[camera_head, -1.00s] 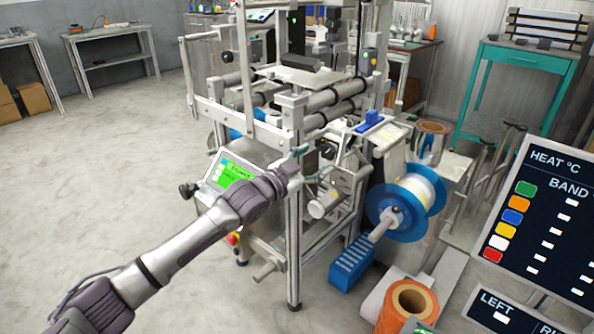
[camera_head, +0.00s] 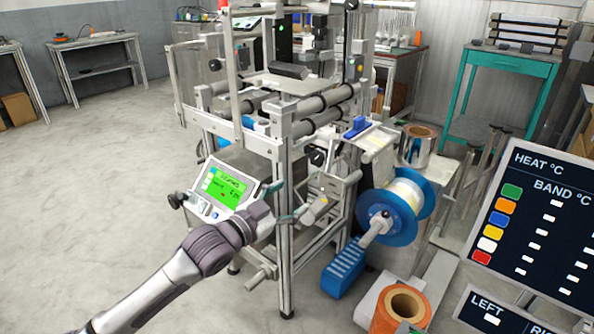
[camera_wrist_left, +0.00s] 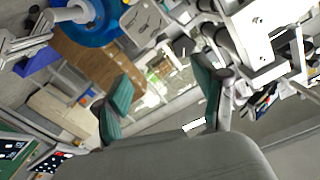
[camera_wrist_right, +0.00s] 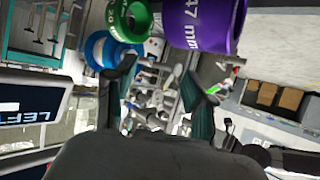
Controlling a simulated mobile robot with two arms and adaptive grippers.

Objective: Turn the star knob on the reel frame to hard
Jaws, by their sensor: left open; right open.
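The reel frame (camera_head: 284,250) is a metal stand in the middle of the head view. A dark round knob (camera_head: 317,157) sits on its right side, and another dark knob (camera_head: 177,200) is left of the green display (camera_head: 228,185). I cannot tell which is the star knob, or read any setting. My left gripper (camera_head: 283,203) is open in front of the frame's near post, right of the display. In the left wrist view the teal fingers (camera_wrist_left: 161,88) are apart with nothing between them. My right gripper (camera_wrist_right: 160,95) is open and empty in its wrist view.
A blue reel (camera_head: 428,200) with white film sits right of the frame, above a blue slotted block (camera_head: 345,268). An orange roll (camera_head: 412,305) lies at the front. A heat panel (camera_head: 545,215) stands at right. The left floor is clear. A purple roll (camera_wrist_right: 205,22) shows in the right wrist view.

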